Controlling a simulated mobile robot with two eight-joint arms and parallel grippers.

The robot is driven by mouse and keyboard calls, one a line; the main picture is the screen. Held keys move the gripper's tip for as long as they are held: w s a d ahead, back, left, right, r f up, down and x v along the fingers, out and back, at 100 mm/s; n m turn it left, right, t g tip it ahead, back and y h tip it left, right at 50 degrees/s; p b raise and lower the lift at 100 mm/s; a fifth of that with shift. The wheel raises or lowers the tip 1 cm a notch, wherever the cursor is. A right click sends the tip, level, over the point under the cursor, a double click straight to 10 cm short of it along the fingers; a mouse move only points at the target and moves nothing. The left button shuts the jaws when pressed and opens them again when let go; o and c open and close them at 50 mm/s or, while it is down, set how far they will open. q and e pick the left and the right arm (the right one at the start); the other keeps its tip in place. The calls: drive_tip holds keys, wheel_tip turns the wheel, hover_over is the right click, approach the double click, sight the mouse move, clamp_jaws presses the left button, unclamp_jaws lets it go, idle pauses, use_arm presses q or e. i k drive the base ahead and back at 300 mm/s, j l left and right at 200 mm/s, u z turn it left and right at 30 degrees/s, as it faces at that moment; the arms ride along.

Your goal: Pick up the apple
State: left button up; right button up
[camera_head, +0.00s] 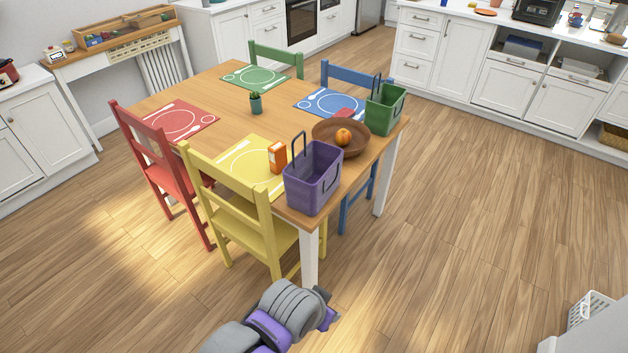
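A round orange-coloured fruit (343,136) sits in a brown bowl (324,146) near the table's right edge; I cannot tell for sure that it is the apple. A small red item (342,114) shows at the bowl's far rim, its kind unclear. My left arm comes in at the bottom, with its gripper end (328,309) low in front of the table's near corner, well apart from the bowl. Its fingers are too unclear to tell open from shut. My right gripper is not in view.
A purple basket (314,178) with a raised handle stands near the bowl, on the table's near corner. A green basket (385,110) stands behind the bowl. An orange carton (277,158) is left of the purple basket. A yellow chair (240,215) blocks the near side.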

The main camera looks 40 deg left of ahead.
sight(343, 136)
drive_tip(key=i+u, duration=0.1)
drive_tip(key=u, duration=1.85)
drive_tip(key=i+l+u, duration=0.25)
drive_tip(key=l+u, duration=0.25)
drive_tip(key=i+l+u, duration=0.25)
drive_tip(key=l, duration=0.2)
drive_tip(key=i+l, duration=0.1)
drive_tip(key=l, duration=0.5)
drive_tip(key=i+l+u, duration=0.1)
drive_tip(key=l, duration=1.1)
drive_tip(key=i+u, duration=0.05)
